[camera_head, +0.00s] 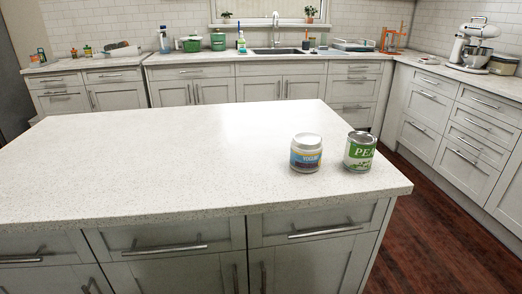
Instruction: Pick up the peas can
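The peas can (359,152) stands upright near the front right corner of the island countertop (180,150). It has a silver lid and a green and white label with "PEA" readable. A yogurt jar (306,154) with a pale lid and a blue and yellow label stands just left of it, with a narrow gap between them. My gripper is not in view.
The rest of the island top is bare. Drawers with bar handles (325,230) face me below its edge. Counters with a sink (277,51), bottles and a stand mixer (479,40) line the back and right. Wooden floor (430,225) is clear at the right.

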